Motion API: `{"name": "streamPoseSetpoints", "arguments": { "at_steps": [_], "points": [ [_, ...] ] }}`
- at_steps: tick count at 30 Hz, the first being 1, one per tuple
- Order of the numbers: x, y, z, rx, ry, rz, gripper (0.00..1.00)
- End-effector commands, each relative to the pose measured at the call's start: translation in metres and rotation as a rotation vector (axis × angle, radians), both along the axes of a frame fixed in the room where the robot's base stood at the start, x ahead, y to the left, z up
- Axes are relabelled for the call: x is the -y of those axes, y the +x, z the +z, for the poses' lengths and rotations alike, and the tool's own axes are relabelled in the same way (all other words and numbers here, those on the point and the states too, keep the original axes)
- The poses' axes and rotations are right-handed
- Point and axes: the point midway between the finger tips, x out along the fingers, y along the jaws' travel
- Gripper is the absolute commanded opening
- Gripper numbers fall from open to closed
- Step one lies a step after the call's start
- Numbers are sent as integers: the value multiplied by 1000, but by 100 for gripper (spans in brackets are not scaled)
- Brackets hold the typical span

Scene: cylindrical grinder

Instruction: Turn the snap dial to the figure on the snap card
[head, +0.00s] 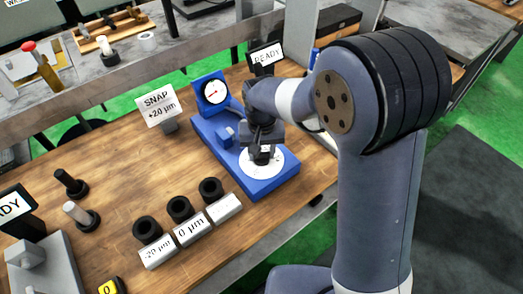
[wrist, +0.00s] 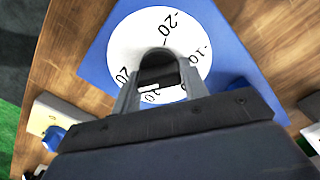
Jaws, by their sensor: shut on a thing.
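The snap card (head: 158,106) stands on the table and reads "SNAP +20 µm". The snap dial is a white disc (head: 276,163) on the front of a blue base (head: 270,187). In the wrist view the disc (wrist: 122,48) shows -20 at the top, -10 at the right and 20 at the lower left; other figures are partly hidden. My gripper (head: 263,150) points down over the dial. In the wrist view my gripper (wrist: 160,88) is shut on the black knob (wrist: 158,66) at its middle. A short white mark shows on the knob; which figure it points to I cannot tell.
Dark and grey pegs (head: 71,183) stand farther left. The table between card and rings is clear.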

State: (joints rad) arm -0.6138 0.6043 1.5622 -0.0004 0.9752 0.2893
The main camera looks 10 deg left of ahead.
Motion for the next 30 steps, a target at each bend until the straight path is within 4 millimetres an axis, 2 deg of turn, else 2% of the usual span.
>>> {"name": "streamPoseSetpoints", "arguments": {
  "at_steps": [7,8,15,23,26,30],
  "points": [
    [0,0,1,2,2,-1,19],
    [0,0,1,2,2,-1,44],
    [0,0,0,1,1,0,62],
    [0,0,3,1,1,1,62],
    [-1,1,13,3,3,1,62],
    [-1,1,39,6,4,0,62]
  ]
}}
